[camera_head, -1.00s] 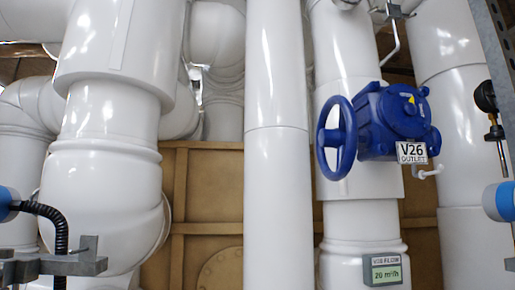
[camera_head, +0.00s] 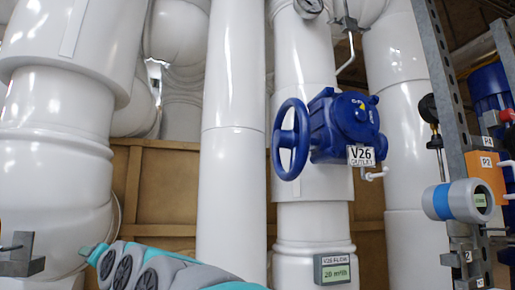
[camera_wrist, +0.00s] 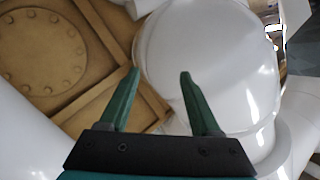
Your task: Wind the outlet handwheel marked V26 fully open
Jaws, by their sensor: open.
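The blue V26 handwheel (camera_head: 291,139) stands on the left side of a blue gearbox (camera_head: 343,124) on a white vertical pipe. Below the gearbox hangs a white plate (camera_head: 361,156) reading V26 OUTLET. A grey flow display (camera_head: 333,268) on the pipe below reads 20 m³/h. My gripper (camera_wrist: 158,73) shows in the wrist view with its two green fingers apart and nothing between them. It faces a white pipe and a tan panel; the handwheel is not in the wrist view. My arm shows at the bottom of the head view, below and left of the handwheel.
Thick white pipes (camera_head: 233,150) stand left of and behind the valve, with a tan panel (camera_head: 165,185) between them. At right are a steel upright (camera_head: 446,100), a blue-and-grey gauge (camera_head: 455,202) and an orange box (camera_head: 485,175). A white pipe (camera_wrist: 210,70) lies close ahead of the fingers.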

